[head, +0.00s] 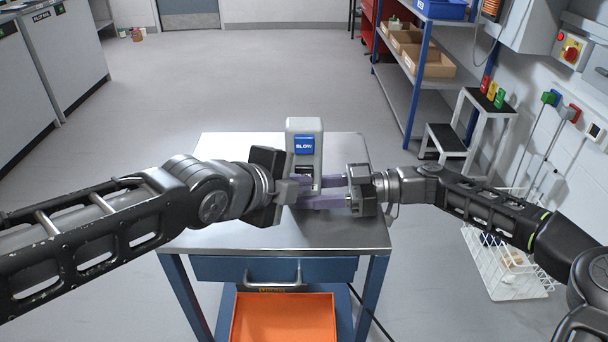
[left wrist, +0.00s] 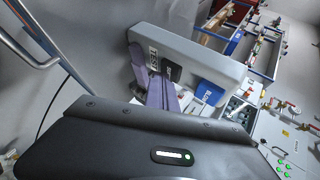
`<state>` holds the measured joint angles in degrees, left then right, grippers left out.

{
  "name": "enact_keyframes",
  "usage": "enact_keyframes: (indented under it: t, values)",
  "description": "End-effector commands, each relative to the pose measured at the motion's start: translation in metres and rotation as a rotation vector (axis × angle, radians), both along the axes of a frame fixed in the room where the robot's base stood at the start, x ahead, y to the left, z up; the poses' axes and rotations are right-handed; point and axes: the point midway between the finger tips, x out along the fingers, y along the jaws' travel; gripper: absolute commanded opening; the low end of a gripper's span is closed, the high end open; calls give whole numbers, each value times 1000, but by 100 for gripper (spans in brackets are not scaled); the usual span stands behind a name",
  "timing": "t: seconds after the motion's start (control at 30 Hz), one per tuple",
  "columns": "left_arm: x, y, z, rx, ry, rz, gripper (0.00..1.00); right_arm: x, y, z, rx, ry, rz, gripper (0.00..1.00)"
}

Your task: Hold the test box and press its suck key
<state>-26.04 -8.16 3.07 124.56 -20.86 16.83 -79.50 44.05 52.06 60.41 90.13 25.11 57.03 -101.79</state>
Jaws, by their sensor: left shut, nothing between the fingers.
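The grey test box (head: 304,127) stands upright on the metal-topped cart. Its blue key marked BLOW (head: 304,145) is on the upper front; a dark area (head: 304,170) lies lower down, partly covered by my left gripper. The box also shows in the left wrist view (left wrist: 185,52), with its blue key (left wrist: 216,94). My left gripper (head: 303,184) is shut and empty, its tips close before the lower front; contact cannot be told. My right gripper (head: 318,192) comes from the right with its purple fingers around the box's lower part, one behind and one in front.
The bare cart top (head: 230,235) is clear around the box. An orange tray (head: 283,318) sits below the drawer. A step stool (head: 470,125), shelves with cartons (head: 432,62) and a white wire basket (head: 505,265) stand to the right.

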Motion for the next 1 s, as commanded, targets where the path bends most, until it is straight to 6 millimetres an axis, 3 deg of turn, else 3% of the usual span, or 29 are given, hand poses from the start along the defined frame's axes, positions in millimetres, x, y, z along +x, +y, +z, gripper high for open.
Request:
enact_keyframes:
  t: [0.3,0.77,1.0]
  values:
    - [-14,0,0,-1,0,1,0,0,0,0,-1,0,1,0]
    - [-18,0,0,0,0,0,0,0,0,0,-1,0,1,0]
    - [-38,0,0,0,-2,0,0,0,0,-1,-1,0,1,0]
